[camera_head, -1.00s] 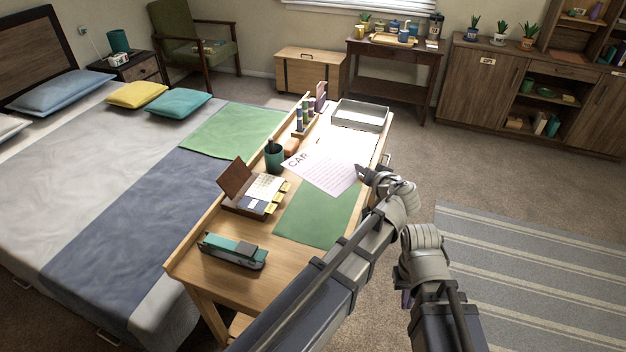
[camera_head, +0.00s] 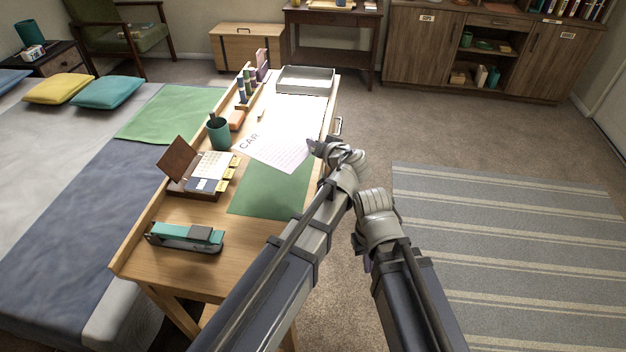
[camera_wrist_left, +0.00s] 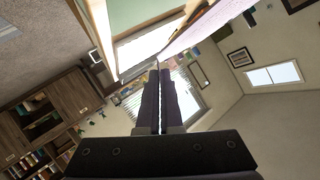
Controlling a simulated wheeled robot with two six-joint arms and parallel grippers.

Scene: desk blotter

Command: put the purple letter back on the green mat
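The purple letter (camera_head: 280,154) is a pale lilac printed sheet, in the head view over the far end of the green mat (camera_head: 268,193). Its edge shows in the left wrist view (camera_wrist_left: 205,27), running to my fingertips, with the green mat (camera_wrist_left: 135,12) beyond it. My left gripper (camera_head: 312,147) is at the letter's right corner. Its two dark fingers (camera_wrist_left: 158,70) are shut, with the sheet's corner at their tips. Whether the sheet touches the mat is unclear. My right arm hangs right of the desk; its fingers are mostly hidden by its own links.
The desk also holds a teal stapler (camera_head: 186,236), a card box (camera_head: 196,176), a green pen cup (camera_head: 219,133), a white "CAR" paper (camera_head: 291,115) and a grey tray (camera_head: 305,80). The bed is left of the desk. Open floor and a striped rug (camera_head: 500,250) lie to the right.

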